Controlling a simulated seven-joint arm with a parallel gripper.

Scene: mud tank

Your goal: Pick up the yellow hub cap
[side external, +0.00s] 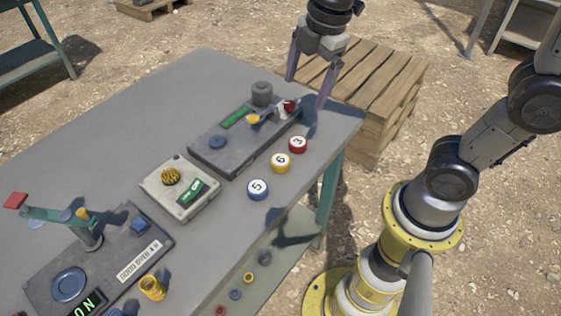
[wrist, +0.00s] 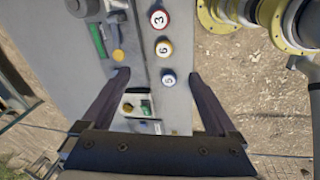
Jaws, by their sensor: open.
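The yellow hub cap, which I take to be the round yellow piece with a white face marked 6 (side external: 281,162), lies on the grey table near its right edge. It sits between a red cap marked 3 (side external: 298,145) and a blue cap marked 5 (side external: 258,189). In the wrist view the yellow cap (wrist: 164,48) is ahead of my fingertips, and the blue cap (wrist: 168,80) shows between them. My gripper (side external: 306,92) is open and empty, pointing down above the far end of the table. It also shows in the wrist view (wrist: 158,75).
A dark panel (side external: 207,158) with a grey cylinder (side external: 262,94) and knobs stands beside the caps. A pale box (side external: 180,205) and another panel (side external: 140,257) are nearer the camera. A wooden pallet stack (side external: 385,85) stands beyond the table (side external: 130,110).

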